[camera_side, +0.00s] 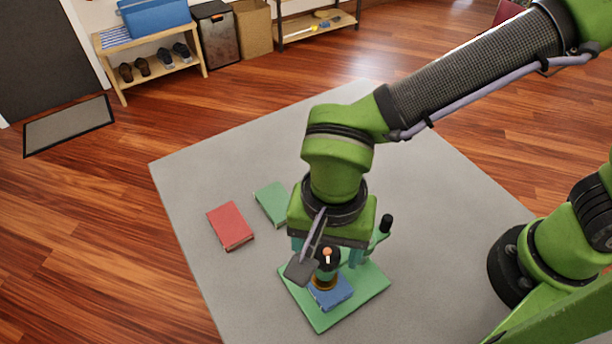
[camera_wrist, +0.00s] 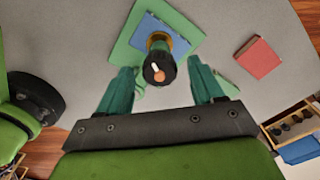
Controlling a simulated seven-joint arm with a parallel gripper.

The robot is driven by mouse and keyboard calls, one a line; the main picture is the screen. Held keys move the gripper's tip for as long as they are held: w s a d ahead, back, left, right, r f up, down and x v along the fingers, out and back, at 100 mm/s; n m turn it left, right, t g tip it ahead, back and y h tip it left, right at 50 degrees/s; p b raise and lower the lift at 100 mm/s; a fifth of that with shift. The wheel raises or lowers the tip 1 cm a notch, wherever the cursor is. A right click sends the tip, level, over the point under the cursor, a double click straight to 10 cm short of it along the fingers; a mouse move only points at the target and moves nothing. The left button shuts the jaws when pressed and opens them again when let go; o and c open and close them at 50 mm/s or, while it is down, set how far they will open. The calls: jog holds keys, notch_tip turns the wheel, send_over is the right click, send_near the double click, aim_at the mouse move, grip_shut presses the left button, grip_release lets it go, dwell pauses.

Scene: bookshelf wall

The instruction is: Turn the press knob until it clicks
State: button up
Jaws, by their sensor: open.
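The press is a small stand with a green base plate (camera_side: 368,292), a blue block (camera_side: 336,295) and a brass ring (camera_side: 325,283). Its dark round knob (camera_side: 327,258) has a white and orange mark on top. In the wrist view the knob (camera_wrist: 159,69) lies beyond and between my two teal fingers. My gripper (camera_wrist: 161,80) is open, with a finger on each side of the knob and a visible gap to both. In the side view my gripper (camera_side: 328,252) points down over the press, and the arm hides part of it.
A red book (camera_side: 230,226) and a green book (camera_side: 271,203) lie on the grey table (camera_side: 200,182) left of the press. A black-tipped post (camera_side: 386,224) stands close to my gripper's right side.

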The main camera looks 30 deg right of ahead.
aim_at(327, 253)
jog(key=shift+r, duration=0.15)
notch_tip(327, 253, up, 17)
jog(key=shift+f, duration=0.2)
